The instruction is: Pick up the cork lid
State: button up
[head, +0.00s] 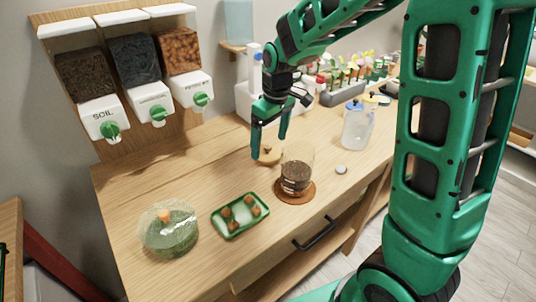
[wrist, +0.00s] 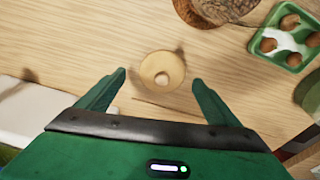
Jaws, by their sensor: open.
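The cork lid (head: 268,154) is a round, pale tan disc with a small knob on top. It lies flat on the wooden bench behind the glass jar. In the wrist view the lid (wrist: 162,71) lies between and just beyond my open fingertips. My gripper (head: 269,148) is green, points down and is above the lid, partly in front of it in the head view. In the wrist view my gripper (wrist: 159,80) has its two fingers wide apart with nothing between them but bench and lid below.
A glass jar of soil (head: 297,172) stands on a brown saucer (head: 306,195) close to the lid. A green tray (head: 238,232) holds several brown balls. A glass bowl (head: 168,230) stands front left. A clear jug (head: 356,130) and small grey disc (head: 341,169) are to the right.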

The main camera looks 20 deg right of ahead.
aim_at(268, 146)
jog(key=f, duration=0.3)
jog(key=shift+w+a+f, duration=0.1)
jog(key=shift+w+a, duration=0.05)
jog(key=shift+a, duration=0.1)
jog(key=c, duration=1.1)
